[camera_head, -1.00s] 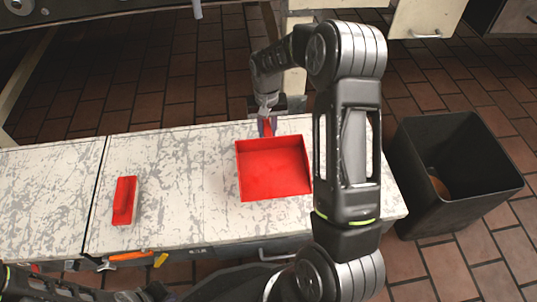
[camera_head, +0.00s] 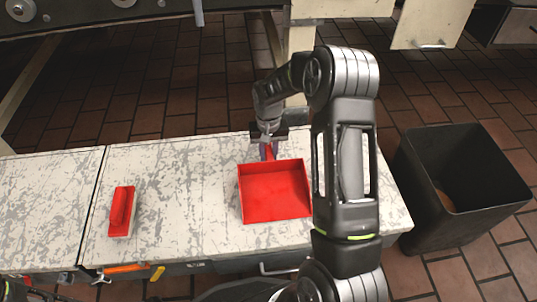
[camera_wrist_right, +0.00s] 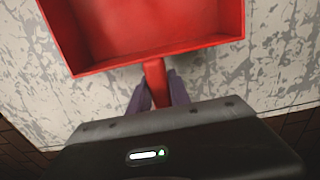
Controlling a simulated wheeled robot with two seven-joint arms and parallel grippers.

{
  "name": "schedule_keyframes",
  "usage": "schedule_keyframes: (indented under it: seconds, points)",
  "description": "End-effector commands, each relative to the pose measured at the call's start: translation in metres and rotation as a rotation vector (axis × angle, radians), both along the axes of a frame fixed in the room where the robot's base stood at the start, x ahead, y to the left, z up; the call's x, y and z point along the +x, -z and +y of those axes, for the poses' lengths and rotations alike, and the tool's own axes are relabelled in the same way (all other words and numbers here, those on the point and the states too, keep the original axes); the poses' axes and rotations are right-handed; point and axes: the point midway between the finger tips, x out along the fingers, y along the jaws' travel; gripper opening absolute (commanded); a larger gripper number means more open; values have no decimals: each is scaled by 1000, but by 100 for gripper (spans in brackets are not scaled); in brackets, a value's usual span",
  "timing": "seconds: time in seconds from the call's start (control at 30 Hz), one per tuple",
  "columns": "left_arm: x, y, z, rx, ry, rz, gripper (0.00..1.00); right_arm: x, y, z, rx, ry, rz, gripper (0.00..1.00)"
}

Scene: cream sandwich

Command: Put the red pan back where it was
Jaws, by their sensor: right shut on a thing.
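The red pan (camera_head: 274,192) is a square, shallow tray on the worn white table top (camera_head: 190,190), right of its middle. Its handle points to the table's far edge. My right gripper (camera_head: 268,150) is shut on that handle from the far side. In the right wrist view the pan (camera_wrist_right: 150,30) fills the top and its handle (camera_wrist_right: 156,84) runs between the fingers of my right gripper (camera_wrist_right: 158,95). I cannot tell whether the pan touches the table or hovers just above it. My left gripper is not in view.
A red brush-like block (camera_head: 122,211) lies on the table to the left. A black open bin (camera_head: 455,190) stands on the tiled floor at the right, with a brownish thing in it. Orange and yellow handles (camera_head: 125,268) show at the table's near edge. The table between block and pan is clear.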

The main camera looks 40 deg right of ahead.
Motion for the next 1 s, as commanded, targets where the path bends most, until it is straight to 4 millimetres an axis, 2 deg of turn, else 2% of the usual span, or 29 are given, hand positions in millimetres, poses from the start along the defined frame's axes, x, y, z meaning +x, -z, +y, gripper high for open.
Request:
schedule_keyframes:
  seconds: [0.17, 0.2, 0.47, 0.77, 0.87, 1.0]
  points:
    - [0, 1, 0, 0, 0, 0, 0, 0, 3, 0, 0, 0, 1, 0]
    - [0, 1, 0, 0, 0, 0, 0, 0, 3, 0, 0, 0, 1, 24]
    - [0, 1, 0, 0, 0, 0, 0, 0, 2, 0, 0, 0, 1, 45]
    - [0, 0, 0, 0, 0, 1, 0, 0, 0, 0, 0, 0, 0, 45]
    - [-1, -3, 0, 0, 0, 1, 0, 0, -7, 0, 0, 0, -1, 45]
    - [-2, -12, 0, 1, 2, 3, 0, 0, -27, 0, 0, 1, -1, 45]
